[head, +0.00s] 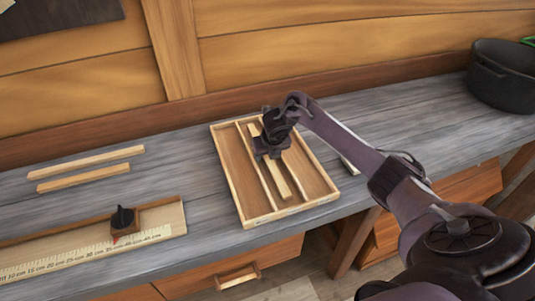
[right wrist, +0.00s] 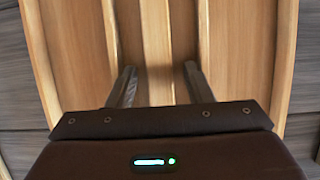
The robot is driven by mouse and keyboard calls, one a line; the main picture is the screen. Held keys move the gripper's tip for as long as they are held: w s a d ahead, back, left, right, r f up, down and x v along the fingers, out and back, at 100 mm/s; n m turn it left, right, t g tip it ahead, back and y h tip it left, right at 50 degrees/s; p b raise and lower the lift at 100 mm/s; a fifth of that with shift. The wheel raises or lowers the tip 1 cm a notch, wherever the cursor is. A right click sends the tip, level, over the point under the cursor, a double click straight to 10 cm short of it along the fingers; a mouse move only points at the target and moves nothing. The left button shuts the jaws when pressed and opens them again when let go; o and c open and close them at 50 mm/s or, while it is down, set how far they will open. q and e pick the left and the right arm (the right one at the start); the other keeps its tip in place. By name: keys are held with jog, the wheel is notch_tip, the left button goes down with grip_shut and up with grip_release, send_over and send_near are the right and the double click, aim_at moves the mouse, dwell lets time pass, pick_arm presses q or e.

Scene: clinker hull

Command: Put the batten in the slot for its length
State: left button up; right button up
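A wooden tray (head: 236,187) with long side-by-side compartments sits on the bench. A pale batten (head: 279,178) lies lengthwise in its middle compartment; its far part is partly hidden by my right gripper (head: 271,150). In the right wrist view the batten (right wrist: 157,45) runs between the two fingers of my right gripper (right wrist: 160,85), with a gap on each side. The gripper is open and low over the tray. Two other battens, a longer one (head: 86,162) and a shorter one (head: 83,179), lie on the bench at left. My left gripper is out of view.
A measuring board (head: 80,245) with centimetre marks and a dark-knobbed stop block (head: 125,222) lies at front left. A black pot (head: 503,75) stands at the back right. A pale piece (head: 350,165) right of the tray is partly hidden by my arm.

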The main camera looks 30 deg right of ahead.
aim_at(271, 163)
jog(key=shift+r, duration=0.25)
jog(key=shift+s+r, duration=0.1)
jog(key=shift+r, duration=0.2)
jog(key=v, duration=0.6)
jog(key=shift+s+r, duration=0.25)
jog(key=shift+r, duration=0.1)
jog(key=p+v, duration=0.2)
jog(key=v, duration=0.2)
jog(key=shift+s+r, duration=0.15)
jog(key=shift+r, duration=0.05)
jog(key=shift+a, duration=0.15)
